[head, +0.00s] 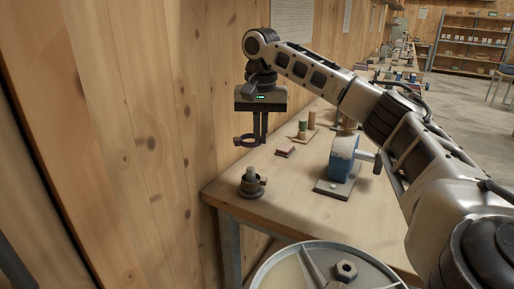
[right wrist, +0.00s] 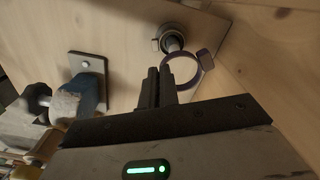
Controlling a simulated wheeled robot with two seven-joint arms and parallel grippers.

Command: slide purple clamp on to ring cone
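The purple clamp (head: 237,142) is an open ring with a small tab. My right gripper (head: 262,141) is shut on one side of it and holds it above the table corner, apart from the cone. The ring cone (head: 251,176) stands upright on a round dark base, with a band and a small tab around its lower part. In the right wrist view, the clamp (right wrist: 206,59) sits beside the shut fingertips (right wrist: 158,72), and the cone (right wrist: 170,38) appears just past the ring's edge. The exact grip contact is partly hidden by the fingers. My left gripper is not in view.
A blue clamp-like device (head: 343,160) on a plate stands right of the cone on the wooden table (head: 290,207). Small blocks and pegs (head: 303,128) stand farther back. A wooden wall (head: 150,140) is close on the left. A round container (head: 330,258) is in front.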

